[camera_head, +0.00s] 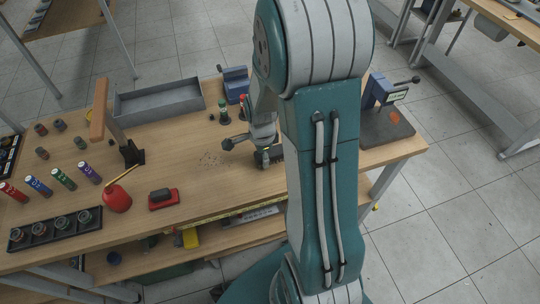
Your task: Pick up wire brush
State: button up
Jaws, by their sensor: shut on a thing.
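My gripper (264,150) is low over the wooden workbench (215,185), just left of my upright arm link. It is shut on a small dark thing (270,157) at the bench top, which looks like the wire brush. The brush is mostly hidden by the fingers and my arm, so its bristles and handle cannot be made out. I cannot tell whether it still touches the bench.
A grey tray (158,101) and blue vise (234,84) stand at the back. Another vise (378,92) stands right.

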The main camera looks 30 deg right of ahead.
jog(key=shift+r, duration=0.7)
jog(key=d+r, duration=0.1)
jog(key=r, duration=0.1)
jog(key=d+r, duration=0.3)
jog(key=r, duration=0.1)
jog(key=shift+w+d+r, duration=0.1)
jog(key=shift+d+r, duration=0.05)
jog(key=shift+r, duration=0.25)
jog(key=d+r, duration=0.4)
jog(key=d, duration=0.5)
jog(key=shift+w+d+r, duration=0.15)
jog(key=shift+d+r, duration=0.25)
